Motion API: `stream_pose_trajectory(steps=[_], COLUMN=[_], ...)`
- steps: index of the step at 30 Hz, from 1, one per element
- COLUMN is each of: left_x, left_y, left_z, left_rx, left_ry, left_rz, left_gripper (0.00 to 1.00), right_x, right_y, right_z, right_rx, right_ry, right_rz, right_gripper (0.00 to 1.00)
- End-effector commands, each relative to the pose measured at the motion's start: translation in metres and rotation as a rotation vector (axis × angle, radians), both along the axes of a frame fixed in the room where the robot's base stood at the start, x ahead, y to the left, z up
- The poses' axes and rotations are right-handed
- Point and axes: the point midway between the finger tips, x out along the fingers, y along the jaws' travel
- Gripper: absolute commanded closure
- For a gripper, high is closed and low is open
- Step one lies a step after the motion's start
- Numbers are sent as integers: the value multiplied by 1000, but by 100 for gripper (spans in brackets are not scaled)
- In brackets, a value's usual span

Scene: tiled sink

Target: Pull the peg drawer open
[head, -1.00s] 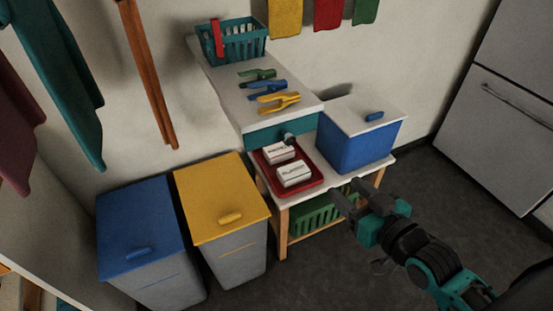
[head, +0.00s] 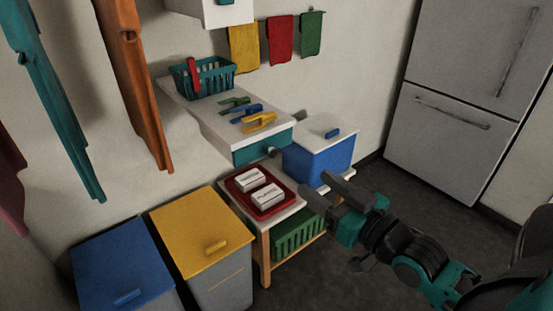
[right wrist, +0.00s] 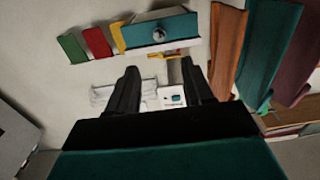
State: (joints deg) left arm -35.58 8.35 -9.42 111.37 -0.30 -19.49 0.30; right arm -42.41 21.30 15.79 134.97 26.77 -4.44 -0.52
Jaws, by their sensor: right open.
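The peg drawer has a teal front (head: 256,147) with a round grey knob (head: 274,153), under the white top that holds green, blue and yellow pegs (head: 259,122). The drawer looks shut. My right gripper (head: 322,186) is open and empty, in front of the stand and apart from the knob, to its lower right in the head view. In the right wrist view the scene is upside down; the teal drawer front (right wrist: 180,33) and knob (right wrist: 158,35) lie beyond the open right gripper (right wrist: 160,67). My left gripper is not in view.
A red tray (head: 236,190) with two white boxes sits below the drawer. A blue box (head: 318,162) with a white lid stands right of it. A green crate (head: 300,238) is underneath. Yellow-lidded (head: 190,225) and blue-lidded (head: 118,262) bins stand left. Floor at right is clear.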

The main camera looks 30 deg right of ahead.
Motion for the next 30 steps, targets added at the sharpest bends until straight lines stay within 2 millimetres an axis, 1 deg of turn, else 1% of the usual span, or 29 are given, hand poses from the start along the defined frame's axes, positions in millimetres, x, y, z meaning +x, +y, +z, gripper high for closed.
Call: stream_pose_trajectory(steps=[5, 21, 25, 30], left_x=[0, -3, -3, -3], left_y=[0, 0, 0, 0], left_z=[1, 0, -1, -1], left_rx=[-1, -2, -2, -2], left_ry=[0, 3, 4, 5], left_rz=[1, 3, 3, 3], left_gripper=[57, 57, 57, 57], right_x=[21, 100, 113, 121], right_y=[2, 8, 9, 10], right_z=[1, 1, 0, 0], right_rx=[2, 1, 1, 1], right_ry=[-4, -2, 0, 1], right_rz=[0, 0, 0, 0], right_gripper=[49, 49, 49, 49])
